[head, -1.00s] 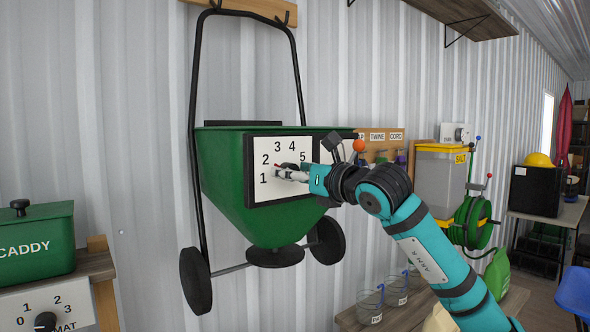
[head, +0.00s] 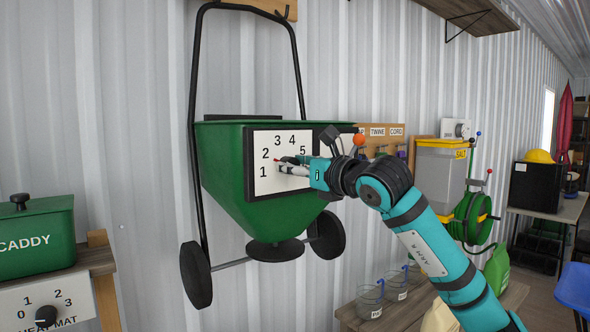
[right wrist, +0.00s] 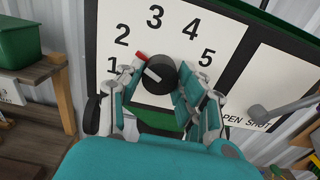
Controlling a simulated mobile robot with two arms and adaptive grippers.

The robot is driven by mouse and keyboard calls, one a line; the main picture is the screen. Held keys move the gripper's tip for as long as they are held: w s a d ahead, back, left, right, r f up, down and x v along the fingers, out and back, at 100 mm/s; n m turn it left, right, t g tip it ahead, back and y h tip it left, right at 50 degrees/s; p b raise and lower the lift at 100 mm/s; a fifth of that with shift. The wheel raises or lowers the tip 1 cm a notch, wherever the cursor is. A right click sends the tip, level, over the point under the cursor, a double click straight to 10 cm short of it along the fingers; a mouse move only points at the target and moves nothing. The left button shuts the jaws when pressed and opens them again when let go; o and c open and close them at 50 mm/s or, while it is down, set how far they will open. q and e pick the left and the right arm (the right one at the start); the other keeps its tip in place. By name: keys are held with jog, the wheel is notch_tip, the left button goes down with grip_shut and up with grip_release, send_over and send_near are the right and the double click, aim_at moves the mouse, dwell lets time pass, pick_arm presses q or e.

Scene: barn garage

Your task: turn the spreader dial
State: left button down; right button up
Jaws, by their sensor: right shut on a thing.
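The green spreader (head: 222,165) hangs on the wall with a white numbered dial plate (head: 262,187) on its front. In the right wrist view the black dial (right wrist: 158,88) has a white line and a red pointer (right wrist: 141,57), which points toward the 2. My right gripper (right wrist: 160,74) is shut on the dial, one finger on either side of it. In the head view the right gripper (head: 286,166) reaches the plate from the right and hides most of the dial. My left gripper is not in view.
A second plate with a grey lever (right wrist: 282,108) lies right of the dial plate. A green caddy (head: 38,240) stands on a shelf at left, above a heat mat dial (head: 45,315). Glass jars (head: 370,302) stand on a low bench below my right arm.

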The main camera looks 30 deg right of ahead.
jog(key=shift+r+n+b, duration=0.1)
jog(key=shift+n+b, duration=0.6)
jog(key=shift+n, duration=2.7)
jog(key=o, duration=1.1)
jog(key=shift+o, duration=0.2)
